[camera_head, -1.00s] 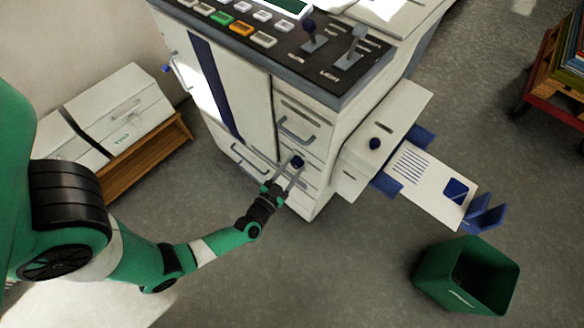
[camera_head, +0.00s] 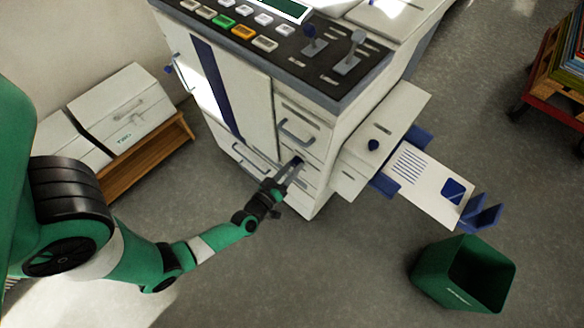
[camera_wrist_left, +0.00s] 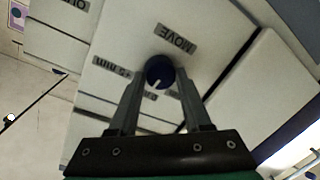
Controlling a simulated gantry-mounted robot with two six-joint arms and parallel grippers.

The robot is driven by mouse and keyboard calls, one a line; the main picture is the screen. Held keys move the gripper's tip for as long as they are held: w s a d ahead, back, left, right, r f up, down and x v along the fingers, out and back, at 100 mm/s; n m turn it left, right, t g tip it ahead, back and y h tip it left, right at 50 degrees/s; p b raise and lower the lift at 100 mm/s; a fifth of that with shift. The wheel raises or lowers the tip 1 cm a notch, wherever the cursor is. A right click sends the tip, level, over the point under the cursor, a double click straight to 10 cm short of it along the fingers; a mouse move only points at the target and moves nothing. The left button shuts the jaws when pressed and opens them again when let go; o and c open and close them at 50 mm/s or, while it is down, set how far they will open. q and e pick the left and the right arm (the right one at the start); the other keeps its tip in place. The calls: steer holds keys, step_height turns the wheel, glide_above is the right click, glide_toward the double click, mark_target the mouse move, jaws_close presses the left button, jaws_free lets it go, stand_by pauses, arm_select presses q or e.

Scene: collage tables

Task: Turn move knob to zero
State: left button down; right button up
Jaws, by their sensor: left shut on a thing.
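The move knob is a small dark blue round knob (camera_wrist_left: 160,72) with a white pointer line, on the white front panel of the machine (camera_head: 318,140). In the left wrist view a label reading MOVE sits by it, and another reads "+5 mm". The pointer runs toward the gripper side of the picture; the labels there are partly hidden by the fingers. My left gripper (camera_wrist_left: 160,90) is shut on the knob, one finger on each side; in the head view the gripper (camera_head: 292,168) reaches the lower front panel, where the knob is mostly hidden. My right gripper is not in view.
The control panel (camera_head: 290,45) with buttons and levers is on top. A side tray (camera_head: 425,185) with a printed sheet sticks out at the right. A green bin (camera_head: 465,275) stands on the floor. A low wooden stand (camera_head: 145,160) with white boxes is at the left.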

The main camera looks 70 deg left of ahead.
arm_select(q)
steer(key=shift+n, duration=0.8)
steer(key=shift+c, duration=1.8)
jaws_free()
steer(key=p+v, duration=0.5)
steer(key=v, duration=0.6)
steer(key=shift+s, duration=0.35)
steer(key=shift+d, duration=0.1)
